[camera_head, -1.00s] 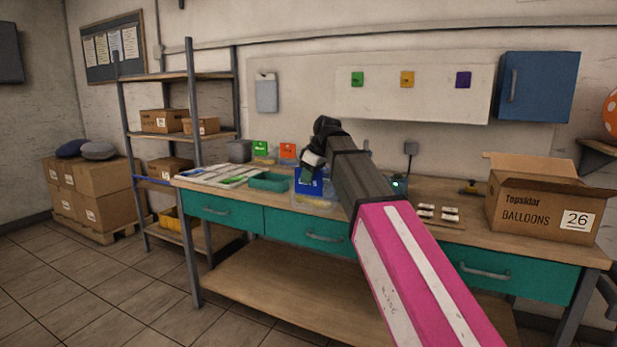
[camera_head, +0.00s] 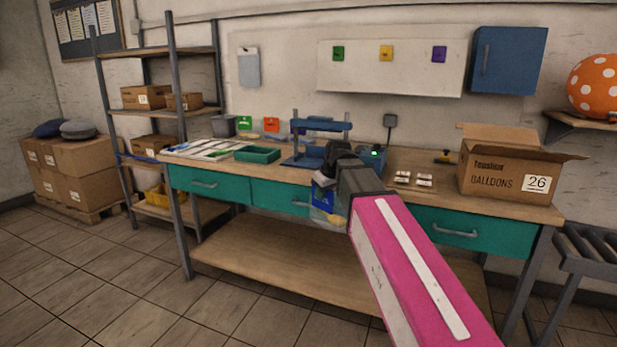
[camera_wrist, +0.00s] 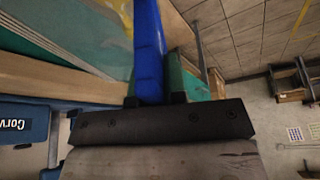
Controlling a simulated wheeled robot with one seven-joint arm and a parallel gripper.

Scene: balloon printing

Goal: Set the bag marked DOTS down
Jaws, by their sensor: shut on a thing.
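My gripper (camera_head: 328,180) is shut on a bag with a blue header (camera_head: 321,195), which hangs down in front of the bench's front edge. The clear lower part of the bag shows something yellow inside. Its marking is too small to read, so I cannot tell whether it says DOTS. In the wrist view the blue header (camera_wrist: 148,50) is edge-on between my fingers (camera_wrist: 152,85). My dark wrist hides part of the bench behind the bag.
The wooden bench (camera_head: 515,205) holds a green tray (camera_head: 257,154), a blue press (camera_head: 303,158), small white-topped items (camera_head: 413,179) and an open balloon carton (camera_head: 490,180). Bags with green (camera_head: 244,123) and orange (camera_head: 271,124) headers stand at the back. A lower shelf (camera_head: 270,258) lies beneath.

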